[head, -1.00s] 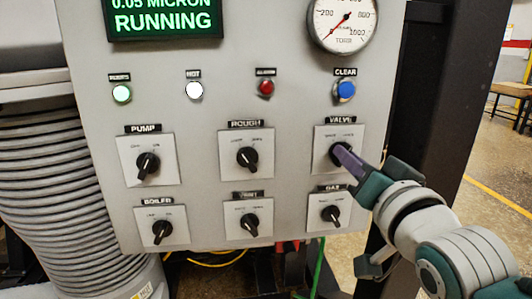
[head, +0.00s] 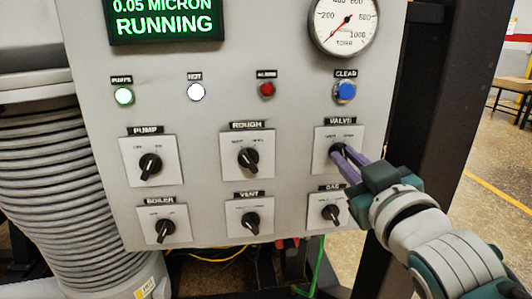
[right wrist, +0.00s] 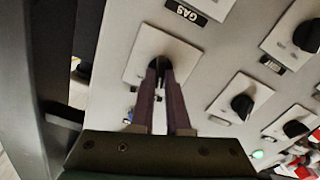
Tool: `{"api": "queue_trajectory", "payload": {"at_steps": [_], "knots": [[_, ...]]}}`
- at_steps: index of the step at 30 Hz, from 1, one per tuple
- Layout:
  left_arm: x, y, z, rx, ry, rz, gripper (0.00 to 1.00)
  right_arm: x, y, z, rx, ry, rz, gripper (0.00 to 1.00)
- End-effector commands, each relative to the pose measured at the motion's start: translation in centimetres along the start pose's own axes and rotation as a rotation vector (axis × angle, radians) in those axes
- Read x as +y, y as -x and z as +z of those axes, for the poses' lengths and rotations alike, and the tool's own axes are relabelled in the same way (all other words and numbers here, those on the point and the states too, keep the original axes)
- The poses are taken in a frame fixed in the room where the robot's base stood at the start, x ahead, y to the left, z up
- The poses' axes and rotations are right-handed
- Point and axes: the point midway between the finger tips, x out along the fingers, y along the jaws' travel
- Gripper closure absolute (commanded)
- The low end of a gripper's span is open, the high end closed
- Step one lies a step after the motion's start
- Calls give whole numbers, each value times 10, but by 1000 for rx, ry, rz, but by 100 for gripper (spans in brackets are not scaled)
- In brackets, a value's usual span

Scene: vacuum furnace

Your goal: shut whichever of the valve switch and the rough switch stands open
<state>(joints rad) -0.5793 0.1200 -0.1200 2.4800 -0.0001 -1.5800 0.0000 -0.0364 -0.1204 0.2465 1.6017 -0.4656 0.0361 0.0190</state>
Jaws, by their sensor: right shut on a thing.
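The valve switch (head: 336,149) is a black rotary knob on a white plate at the panel's right, below its VALVE label. My right gripper (head: 344,154) is shut on this knob, a purple finger on each side. The right wrist view shows the knob (right wrist: 158,63) between the fingertips (right wrist: 160,69); the fingers hide most of it, so its pointing is hard to read. The rough switch (head: 248,158) is a similar black knob at the middle of the same row, untouched, its handle tilted from upper left to lower right. My left gripper is not in view.
The pump switch (head: 150,165) is at left; the boiler (head: 165,229), vent (head: 251,221) and gas (head: 331,214) switches form the row below. The gas switch is close under my gripper. A green display (head: 165,20) reads RUNNING. A dark post (head: 437,110) stands right of the panel.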

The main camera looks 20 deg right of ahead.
Motion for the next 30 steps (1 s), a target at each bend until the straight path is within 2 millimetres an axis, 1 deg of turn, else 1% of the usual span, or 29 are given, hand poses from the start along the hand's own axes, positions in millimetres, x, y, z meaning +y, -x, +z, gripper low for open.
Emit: {"api": "queue_trajectory", "payload": {"at_steps": [6, 12, 28, 29, 30], "knots": [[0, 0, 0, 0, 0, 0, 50, 0, 0, 0, 0, 118, 0, 100], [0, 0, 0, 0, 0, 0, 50, -1, 0, 0, 1, 179, 0, 100], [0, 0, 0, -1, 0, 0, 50, -1, 0, 0, 0, 204, 0, 100], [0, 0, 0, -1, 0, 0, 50, -1, 0, 0, 0, 204, 0, 84], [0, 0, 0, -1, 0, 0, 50, -1, 0, 0, 0, 204, 0, 80]]}}
